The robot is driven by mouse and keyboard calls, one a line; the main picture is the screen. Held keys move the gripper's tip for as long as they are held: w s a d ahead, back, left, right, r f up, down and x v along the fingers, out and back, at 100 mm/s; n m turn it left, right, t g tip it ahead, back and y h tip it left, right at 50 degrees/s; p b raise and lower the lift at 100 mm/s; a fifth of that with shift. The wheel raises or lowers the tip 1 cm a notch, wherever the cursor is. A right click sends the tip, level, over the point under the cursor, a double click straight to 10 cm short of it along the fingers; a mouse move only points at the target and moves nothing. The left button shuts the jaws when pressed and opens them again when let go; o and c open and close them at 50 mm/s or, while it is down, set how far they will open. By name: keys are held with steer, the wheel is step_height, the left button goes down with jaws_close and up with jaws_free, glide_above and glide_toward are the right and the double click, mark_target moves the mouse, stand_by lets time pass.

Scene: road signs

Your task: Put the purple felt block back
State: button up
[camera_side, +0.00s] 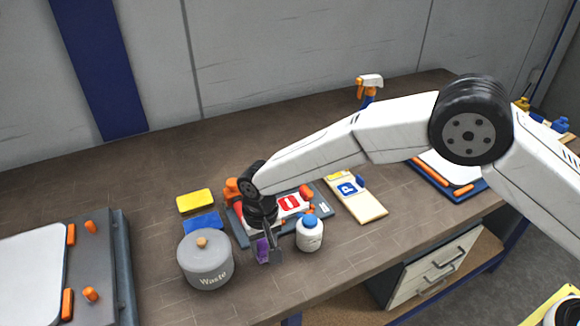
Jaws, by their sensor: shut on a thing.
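The purple felt block (262,251) is held upright between the fingers of my gripper (268,250), at the front of the bench between the waste pot and the white bottle. My gripper points down and is shut on the block. One finger hides part of it. Whether the block touches the bench top cannot be told. A yellow block (195,201) and a blue block (203,223) lie on the bench to the left, behind the waste pot.
A grey lidded pot marked "Waste" (206,266) stands close left of my gripper. A white bottle with a blue cap (310,236) stands close right. Behind is a grey fixture (319,208) with orange clamps and a red sign. A board with a blue parking sign (357,197) lies further right.

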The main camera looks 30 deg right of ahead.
mark_target(264, 244)
steer(key=shift+f, duration=0.1)
steer(key=o, duration=1.1)
step_height(264, 244, up, 12)
steer(key=shift+r, duration=0.15)
stand_by(0.7)
